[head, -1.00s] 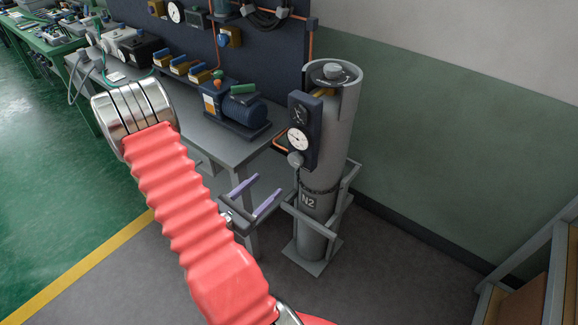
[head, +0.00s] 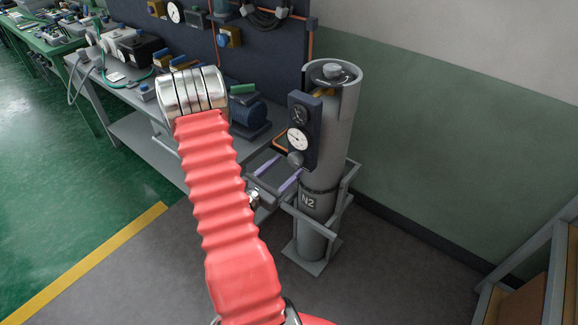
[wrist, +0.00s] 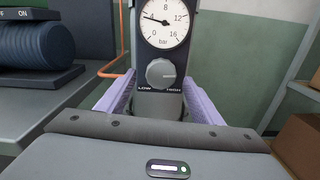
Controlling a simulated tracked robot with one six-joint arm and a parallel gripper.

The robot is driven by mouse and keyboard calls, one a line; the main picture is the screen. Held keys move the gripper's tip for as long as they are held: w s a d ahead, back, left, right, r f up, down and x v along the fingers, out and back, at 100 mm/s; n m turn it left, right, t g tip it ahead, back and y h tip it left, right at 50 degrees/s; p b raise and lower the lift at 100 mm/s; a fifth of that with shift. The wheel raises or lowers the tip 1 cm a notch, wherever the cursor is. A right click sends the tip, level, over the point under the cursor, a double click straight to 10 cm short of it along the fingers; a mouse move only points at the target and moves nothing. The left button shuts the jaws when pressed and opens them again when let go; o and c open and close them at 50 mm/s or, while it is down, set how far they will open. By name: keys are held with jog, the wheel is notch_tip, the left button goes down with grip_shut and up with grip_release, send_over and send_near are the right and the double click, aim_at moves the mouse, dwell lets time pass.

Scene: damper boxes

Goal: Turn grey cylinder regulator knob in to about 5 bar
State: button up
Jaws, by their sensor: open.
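The grey N2 cylinder (head: 318,215) stands upright in a grey stand, with a dark regulator panel on its front. The round grey regulator knob (wrist: 161,73) sits below the white gauge (wrist: 165,22) in the wrist view, above a LOW–HIGH scale. The gauge needle points left and slightly up, close to the 4 mark; its exact reading is hard to tell. The knob also shows in the head view (head: 295,159). My gripper (head: 277,173) is open and empty. Its two lilac fingers reach towards the panel, either side of the knob and apart from it.
A grey workbench (head: 140,133) with a blue pump (head: 250,113) stands left of the cylinder. An orange pipe (wrist: 119,62) runs between bench and panel. A shelf with a brown box (wrist: 300,145) is at the right. The floor in front of the cylinder is clear.

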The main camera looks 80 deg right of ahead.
jog(key=shift+x, duration=1.25)
jog(key=c, duration=1.1)
jog(key=shift+o, duration=0.2)
jog(key=shift+a, duration=0.2)
jog(key=shift+w+d, duration=0.1)
jog(key=shift+d, duration=0.05)
